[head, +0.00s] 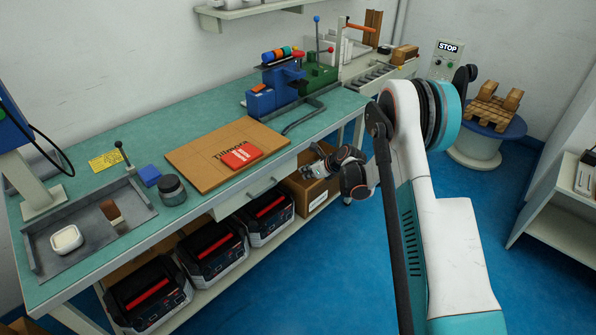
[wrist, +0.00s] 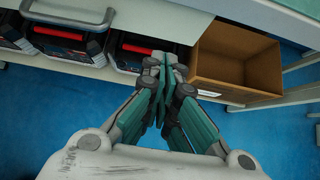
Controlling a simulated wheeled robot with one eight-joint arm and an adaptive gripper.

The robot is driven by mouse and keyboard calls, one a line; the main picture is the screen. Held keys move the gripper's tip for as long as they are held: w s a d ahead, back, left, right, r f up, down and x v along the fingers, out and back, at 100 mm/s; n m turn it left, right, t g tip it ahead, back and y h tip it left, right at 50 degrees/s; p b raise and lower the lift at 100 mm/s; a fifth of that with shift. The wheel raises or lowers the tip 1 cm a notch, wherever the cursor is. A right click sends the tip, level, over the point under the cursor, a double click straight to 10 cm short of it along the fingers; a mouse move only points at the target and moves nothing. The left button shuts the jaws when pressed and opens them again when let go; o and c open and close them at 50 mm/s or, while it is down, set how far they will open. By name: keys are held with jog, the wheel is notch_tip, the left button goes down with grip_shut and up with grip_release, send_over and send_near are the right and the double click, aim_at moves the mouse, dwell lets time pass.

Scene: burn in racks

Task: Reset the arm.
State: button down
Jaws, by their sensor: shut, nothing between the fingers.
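My gripper (head: 318,167) is in front of the workbench's front edge, at about drawer height, in the head view. In the wrist view my gripper (wrist: 164,75) points toward the bench's lower shelf, its fingers together with nothing between them. My arm (head: 420,180) rises at the right of the head view and bends over toward the bench. Part of the wrist is hidden behind the dark arm link.
Black cases (head: 150,295) and an open cardboard box (wrist: 235,60) sit below. Blue floor (head: 340,265) is clear at front.

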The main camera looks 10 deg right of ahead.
jog(key=s+r+n+h, duration=0.1)
jog(key=s+r+n, duration=0.4)
jog(key=r, duration=0.4)
jog(key=s+d+r+n+h+p, duration=0.1)
jog(key=s+r+n, duration=0.3)
jog(key=s+r, duration=0.5)
jog(key=s+r+n+h, duration=0.1)
jog(key=s+r+n, duration=0.35)
jog(key=r, duration=0.55)
jog(key=s+d+r+n+h, duration=0.1)
jog(key=s+n, duration=0.6)
jog(key=s, duration=0.7)
jog(key=s+d+r+n+h, duration=0.1)
jog(key=s+r+n, duration=0.2)
jog(key=s+n, duration=0.5)
jog(key=s, duration=0.7)
jog(key=shift+h, duration=0.3)
